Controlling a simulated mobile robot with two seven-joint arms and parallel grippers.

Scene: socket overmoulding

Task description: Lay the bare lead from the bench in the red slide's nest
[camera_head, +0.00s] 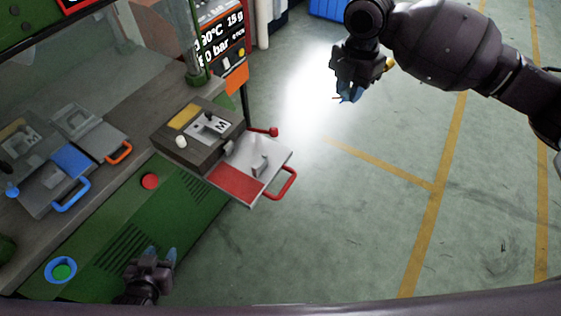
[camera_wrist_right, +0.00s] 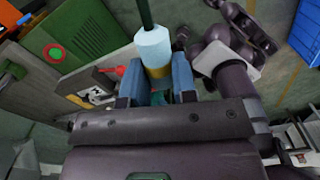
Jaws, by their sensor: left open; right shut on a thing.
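The red slide (camera_head: 237,180) is drawn out from the front of the machine, with a red handle (camera_head: 286,184). My left gripper (camera_head: 161,254) is open and empty at the lower left, in front of the green cabinet.
A dark mould block marked M (camera_head: 207,127) stands behind the red slide. A blue slide (camera_head: 71,160) and a grey plate with an orange handle (camera_head: 118,152) lie left on the bench. A red-knobbed lever (camera_head: 272,132) juts out beside the mould. The floor at right is clear.

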